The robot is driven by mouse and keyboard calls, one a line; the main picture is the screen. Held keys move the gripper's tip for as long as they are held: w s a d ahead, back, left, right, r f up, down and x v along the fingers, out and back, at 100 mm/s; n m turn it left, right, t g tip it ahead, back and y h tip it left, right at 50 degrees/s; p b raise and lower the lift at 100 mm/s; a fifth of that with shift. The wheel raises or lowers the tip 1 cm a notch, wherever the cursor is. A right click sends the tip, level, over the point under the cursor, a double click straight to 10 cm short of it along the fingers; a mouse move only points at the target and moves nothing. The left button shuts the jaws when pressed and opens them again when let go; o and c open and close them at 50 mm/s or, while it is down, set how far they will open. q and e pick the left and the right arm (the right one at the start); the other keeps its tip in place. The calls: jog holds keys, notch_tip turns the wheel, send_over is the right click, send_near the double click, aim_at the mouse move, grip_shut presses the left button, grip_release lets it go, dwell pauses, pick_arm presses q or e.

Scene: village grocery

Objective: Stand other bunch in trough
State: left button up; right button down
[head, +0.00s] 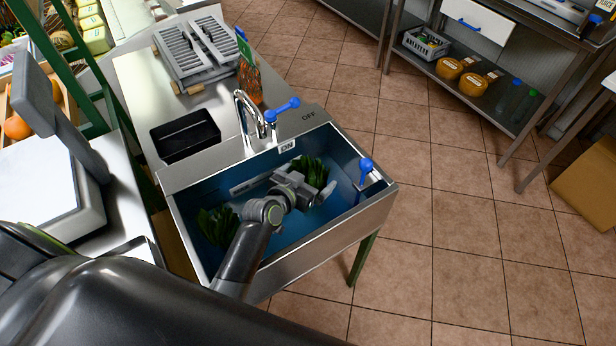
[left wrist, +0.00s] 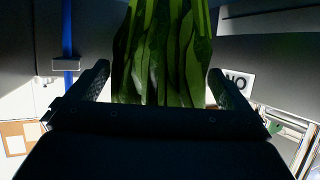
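The blue-lined metal trough (head: 262,259) holds two dark green leafy bunches. One bunch (head: 312,171) stands near the back right, below the ON label. The other bunch (head: 217,226) is at the left end, partly hidden by my left arm. My left gripper (head: 308,194) is low in the trough, beside the right bunch. In the left wrist view the leaves of this bunch (left wrist: 160,55) fill the space between the fingertips (left wrist: 160,75). The fingers are wide apart, with gaps beside the leaves; contact is unclear. My right gripper is out of view.
A tap (head: 250,115) with a blue lever rises behind the trough. Another blue-handled valve (head: 366,168) is at its right end. A black bin (head: 185,137) and a grey rack (head: 198,50) are on the counter.

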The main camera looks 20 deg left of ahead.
pick_arm(q)
jog(key=shift+r, duration=0.15)
jog(key=v, duration=1.2)
jog(key=shift+b, duration=0.3)
